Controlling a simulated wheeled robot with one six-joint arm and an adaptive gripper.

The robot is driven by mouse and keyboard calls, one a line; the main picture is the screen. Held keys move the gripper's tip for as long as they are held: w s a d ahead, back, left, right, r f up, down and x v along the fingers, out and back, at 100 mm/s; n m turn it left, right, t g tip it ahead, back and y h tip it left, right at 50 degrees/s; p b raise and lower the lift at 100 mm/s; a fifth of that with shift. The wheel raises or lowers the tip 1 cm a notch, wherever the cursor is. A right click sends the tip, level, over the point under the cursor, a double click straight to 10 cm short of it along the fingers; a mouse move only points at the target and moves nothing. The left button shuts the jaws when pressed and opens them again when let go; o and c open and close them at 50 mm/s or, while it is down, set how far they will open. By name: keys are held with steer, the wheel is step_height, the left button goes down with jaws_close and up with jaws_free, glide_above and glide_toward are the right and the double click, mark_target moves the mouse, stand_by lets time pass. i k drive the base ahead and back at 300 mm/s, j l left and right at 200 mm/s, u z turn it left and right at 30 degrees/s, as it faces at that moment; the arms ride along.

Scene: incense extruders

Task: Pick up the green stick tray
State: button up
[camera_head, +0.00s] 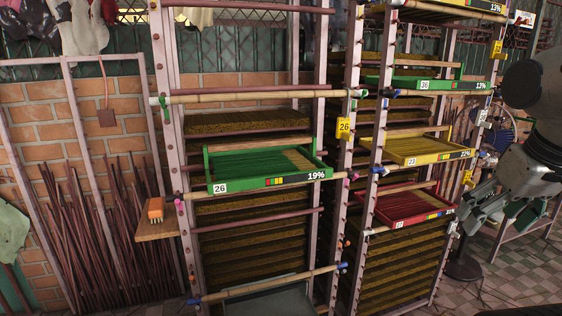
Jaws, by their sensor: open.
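A green tray (217,167) sits on the rack in the middle, with a front label reading 26 and 19%. Thin sticks lie in it and fill only part of its floor. A second green tray (440,84), labelled 36 and 13%, sits higher on the rack to the right, partly hidden by posts. My gripper (472,222) is at the right, open and empty, apart from both green trays and to the right of the red tray.
A yellow tray (430,158) and a red tray (410,222) sit on the right rack. Rack posts and bamboo rails (262,96) frame the shelves. An orange brush (155,210) rests on a small wooden ledge (158,230).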

mark_target(239, 166)
steer(key=i+j, duration=0.15)
steer(key=j, duration=0.2)
steer(key=i+j, duration=0.1)
steer(key=j, duration=0.25)
steer(key=i+j, duration=0.15)
steer(key=j, duration=0.2)
steer(key=i+j, duration=0.1)
steer(key=j, duration=0.2)
